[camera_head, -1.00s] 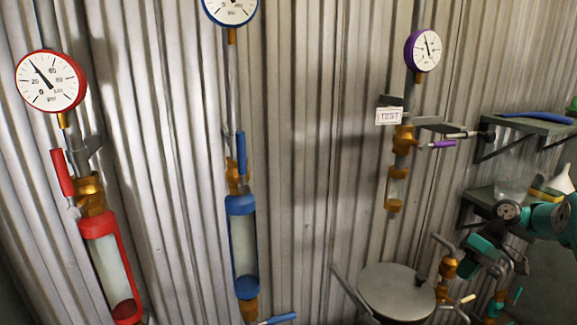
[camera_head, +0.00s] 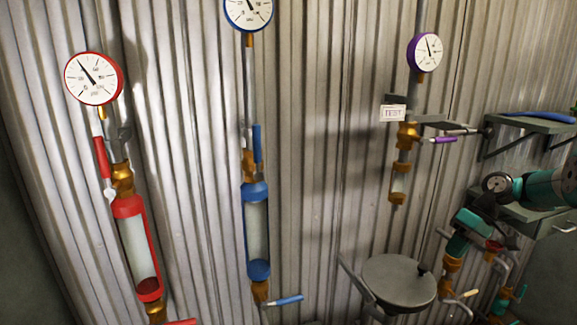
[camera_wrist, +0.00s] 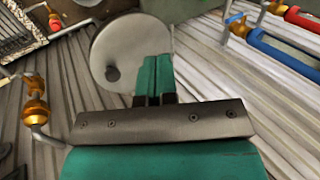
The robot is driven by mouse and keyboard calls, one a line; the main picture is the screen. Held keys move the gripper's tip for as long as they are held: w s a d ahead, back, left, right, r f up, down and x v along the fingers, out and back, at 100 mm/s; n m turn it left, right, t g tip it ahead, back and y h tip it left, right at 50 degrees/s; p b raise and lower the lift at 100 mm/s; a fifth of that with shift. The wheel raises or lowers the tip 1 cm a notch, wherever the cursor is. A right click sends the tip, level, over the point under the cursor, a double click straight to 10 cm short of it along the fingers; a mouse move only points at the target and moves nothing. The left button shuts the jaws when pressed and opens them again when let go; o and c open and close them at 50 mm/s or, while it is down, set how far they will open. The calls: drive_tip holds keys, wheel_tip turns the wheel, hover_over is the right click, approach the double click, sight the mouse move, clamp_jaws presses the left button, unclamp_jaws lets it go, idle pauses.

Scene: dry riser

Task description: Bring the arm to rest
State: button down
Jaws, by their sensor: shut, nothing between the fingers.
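My gripper (camera_wrist: 154,78) shows in the wrist view as two teal fingers pressed together, with nothing between them. It points toward a round grey disc (camera_wrist: 118,55) with a dark knob; a gap between them cannot be judged. In the head view my teal arm reaches in from the right edge and bends down beside brass pipe fittings (camera_head: 451,265). The fingertips are hard to make out there. The same disc (camera_head: 398,280) lies left of the arm.
A red-framed sight tube (camera_head: 136,245) and a blue one (camera_head: 257,232) run up the corrugated wall under gauges. A purple gauge (camera_head: 425,52) and a TEST sign (camera_head: 393,113) are at right. A shelf (camera_head: 530,124) is above my arm. The wall's middle is open.

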drive_tip(key=s+a+r+n+h, duration=0.1)
drive_tip(key=s+a+r, duration=0.4)
drive_tip(key=a+r, duration=0.45)
drive_tip(key=s+a+r+n, duration=0.1)
drive_tip(key=s+a+r, duration=0.4)
drive_tip(key=a, duration=0.8)
drive_tip(key=s+a+r, duration=0.1)
drive_tip(key=s+a, duration=0.2)
drive_tip(key=s, duration=0.8)
drive_tip(key=s+a+r+n+t+h, duration=0.1)
drive_tip(key=s+a, duration=0.3)
drive_tip(key=s, duration=0.7)
drive_tip(key=shift+a+n, duration=0.15)
drive_tip(key=shift+n, duration=0.15)
drive_tip(key=shift+s, duration=0.1)
